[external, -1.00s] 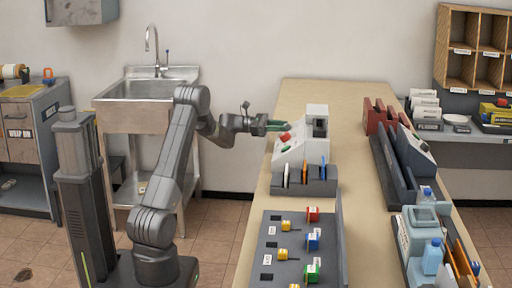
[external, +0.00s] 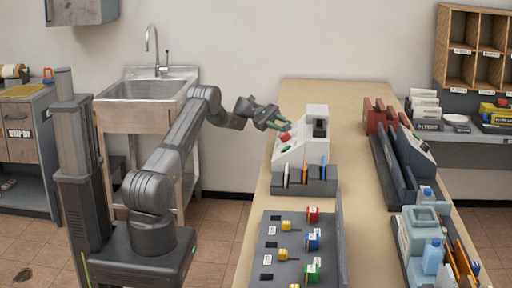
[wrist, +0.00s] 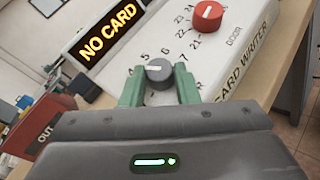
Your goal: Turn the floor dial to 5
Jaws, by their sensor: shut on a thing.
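The card writer (external: 312,150) is a white sloped console on the table, and its panel fills much of the wrist view (wrist: 215,60). My gripper (wrist: 158,70) has its green fingers on both sides of a small grey dial (wrist: 159,74) and is shut on it. The dial's white mark points to the left, near the 4 and 5 of its printed numbers. The dial's own name label is hidden. A red dial (wrist: 207,15) marked DOOR sits to the upper right. A display (wrist: 108,30) reads NO CARD. In the external view my gripper (external: 283,124) is at the console's left side.
A grey rack with upright cards (external: 318,188) stands in front of the console. A grey tray (external: 277,246) with several coloured blocks lies nearer on the table. Dark holders (external: 393,165) stand to the right. A red OUT box (wrist: 45,138) shows at left in the wrist view.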

